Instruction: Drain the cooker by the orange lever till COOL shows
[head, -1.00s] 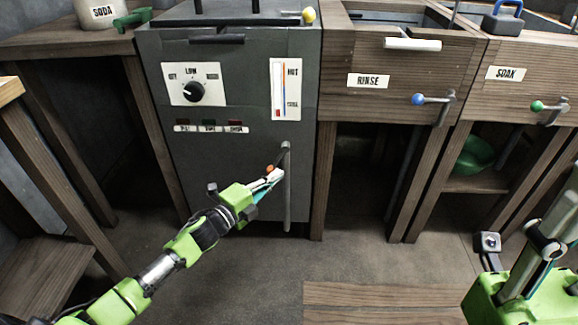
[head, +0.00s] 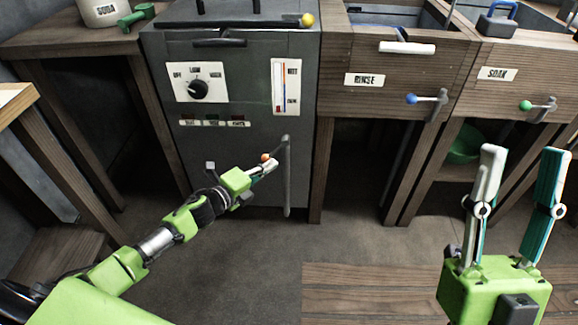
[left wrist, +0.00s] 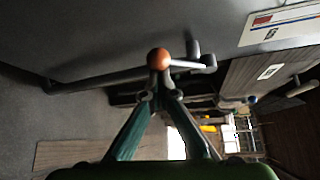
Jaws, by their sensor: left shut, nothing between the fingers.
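The grey cooker (head: 245,165) stands centre-left in the head view. Its orange-knobbed lever (head: 265,158) sits low on the front beside a vertical grey pipe (head: 287,185). The knob also shows in the left wrist view (left wrist: 158,59), with its light rod running right to the pipe fitting. My left gripper (head: 273,165) is shut and empty, its tips close to the knob; I cannot tell whether they touch it. The hot-to-cool gauge (head: 286,87) is on the cooker's upper right; its reading is too small to tell. My right gripper (head: 524,150) is open and empty, fingers up.
The cooker's dial (head: 198,89) is on its upper left, above a row of small labelled lamps (head: 213,123). The rinse basin (head: 395,85) and soak basin (head: 505,85) stand to the right, with blue and green knobs. A wooden board (head: 375,290) lies on the floor in front.

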